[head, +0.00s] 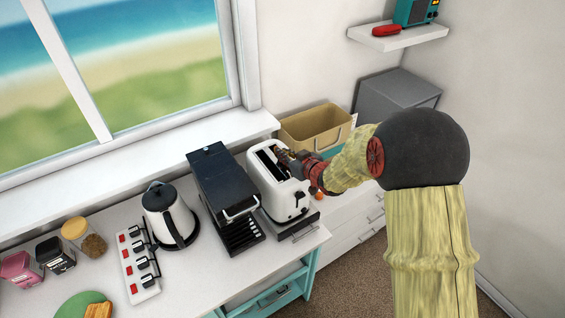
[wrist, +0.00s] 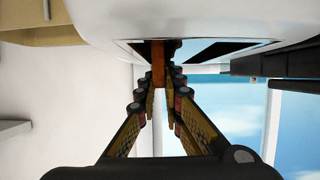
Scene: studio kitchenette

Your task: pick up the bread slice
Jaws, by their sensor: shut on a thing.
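The bread slice (wrist: 158,62) shows in the wrist view as a narrow brown edge at a slot of the white toaster (wrist: 110,22). My gripper (wrist: 161,76) is shut on it, with one finger on each side. In the head view my gripper (head: 284,157) is at the top of the toaster (head: 289,203), over its slots. The slice cannot be made out there, and I cannot tell how deep it sits in the slot.
A black coffee machine (head: 222,180) stands close left of the toaster, then a kettle (head: 168,213) and a power strip (head: 137,262). A tan bin (head: 305,130) is behind the toaster. A green plate (head: 70,308) with a brown food piece (head: 98,310) lies at front left.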

